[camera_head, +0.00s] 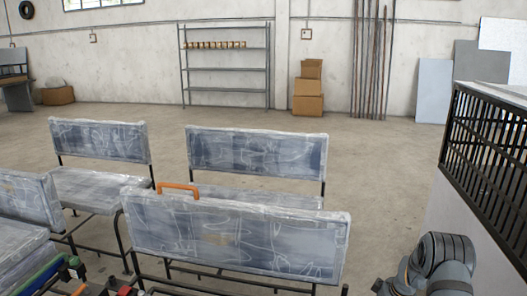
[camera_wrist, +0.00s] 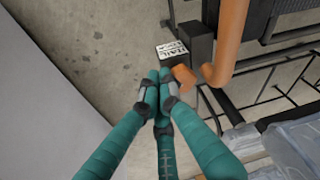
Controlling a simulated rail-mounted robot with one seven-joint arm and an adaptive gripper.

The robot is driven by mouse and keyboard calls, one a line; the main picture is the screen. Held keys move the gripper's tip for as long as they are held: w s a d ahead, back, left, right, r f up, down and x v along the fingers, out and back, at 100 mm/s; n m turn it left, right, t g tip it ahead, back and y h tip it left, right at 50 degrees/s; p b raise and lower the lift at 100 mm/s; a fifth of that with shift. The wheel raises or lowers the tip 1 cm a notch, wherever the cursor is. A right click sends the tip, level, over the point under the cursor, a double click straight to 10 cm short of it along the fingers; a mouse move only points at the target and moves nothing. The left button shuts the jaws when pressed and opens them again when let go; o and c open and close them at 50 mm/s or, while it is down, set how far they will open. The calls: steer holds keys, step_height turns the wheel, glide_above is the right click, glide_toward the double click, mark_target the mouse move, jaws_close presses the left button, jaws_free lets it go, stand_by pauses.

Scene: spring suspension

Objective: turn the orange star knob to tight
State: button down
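The orange star knob is not clearly shown. In the wrist view a small orange piece (camera_wrist: 184,77) shows just right of the fingertips; I cannot tell whether it is the knob, as its shape is partly hidden. My gripper (camera_wrist: 160,82) has teal fingers whose tips are brought together, with nothing visible between them. The tips appear beside the orange piece; I cannot tell whether they touch it. Above it is a black block with a white label (camera_wrist: 172,48), read in part as "RAIL". The gripper is not seen in the head view.
A curved orange bar (camera_wrist: 230,40) rises right of the block, beside black frame tubes (camera_wrist: 265,95). Plastic-wrapped seats (camera_head: 240,238) fill the front left of the head view, one with an orange handle (camera_head: 178,187). A black railing (camera_head: 485,140) stands at right. Floor (camera_head: 390,180) between is clear.

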steer(key=shift+w+a, duration=0.2)
steer(key=shift+a, duration=0.05)
stand_by(0.4)
steer(key=shift+s+a+b, duration=0.25)
steer(key=shift+a+b, duration=0.35)
steer(key=shift+b, duration=0.5)
steer(key=shift+a+r+b, duration=0.2)
steer(key=shift+a+b, duration=0.55)
steer(key=shift+b, duration=0.45)
steer(key=shift+d, duration=0.3)
steer(key=shift+s, duration=0.1)
steer(key=shift+s+a+b, duration=0.1)
steer(key=shift+s+b, duration=0.15)
steer(key=shift+b, duration=0.2)
steer(key=p+v, duration=0.1)
steer(key=v, duration=0.1)
steer(key=p+v, duration=0.1)
steer(key=p, duration=0.1)
steer(key=p+v, duration=0.1)
steer(key=v, duration=0.1)
steer(key=shift+w+a+r, duration=0.3)
steer(key=shift+r, duration=0.1)
